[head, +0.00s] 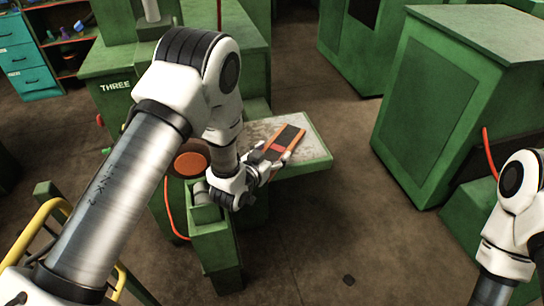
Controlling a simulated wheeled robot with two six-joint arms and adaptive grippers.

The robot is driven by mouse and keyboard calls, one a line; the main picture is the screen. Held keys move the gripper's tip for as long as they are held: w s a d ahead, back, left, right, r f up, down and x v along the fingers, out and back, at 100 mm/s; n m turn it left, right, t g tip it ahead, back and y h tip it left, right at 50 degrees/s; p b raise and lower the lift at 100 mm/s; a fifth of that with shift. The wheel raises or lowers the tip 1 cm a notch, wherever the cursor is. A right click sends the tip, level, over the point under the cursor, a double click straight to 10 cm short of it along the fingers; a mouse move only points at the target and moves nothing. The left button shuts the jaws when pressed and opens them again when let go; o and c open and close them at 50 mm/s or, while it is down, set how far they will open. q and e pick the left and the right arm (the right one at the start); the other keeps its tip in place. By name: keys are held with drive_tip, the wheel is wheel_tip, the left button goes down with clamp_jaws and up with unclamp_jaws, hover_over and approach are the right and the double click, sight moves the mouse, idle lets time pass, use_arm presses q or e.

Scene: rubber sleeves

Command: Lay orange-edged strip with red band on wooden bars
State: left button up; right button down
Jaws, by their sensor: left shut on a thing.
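The dark strip (290,134) has orange edges and a red band across it near my left gripper. It lies over or just above a pale, worn machine table in the middle of the head view; I cannot tell whether it touches. My left gripper (278,166) is shut on the near end of the strip, and its fingers hide part of that end. I cannot make out separate wooden bars in this view. My right gripper is out of view; only part of that arm shows at the right edge.
The machine table (316,151) has bare surface right of the strip. A green machine (440,105) stands at the right. A round orange-brown disc (190,163) sits left of my gripper. Open brown floor (345,225) lies in front. A yellow rail (40,232) is at the lower left.

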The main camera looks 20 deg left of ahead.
use_arm(q)
drive_tip(key=shift+w+a, duration=0.1)
drive_tip(key=o, duration=1.6)
drive_tip(key=shift+c, duration=0.2)
drive_tip(key=shift+r, duration=0.1)
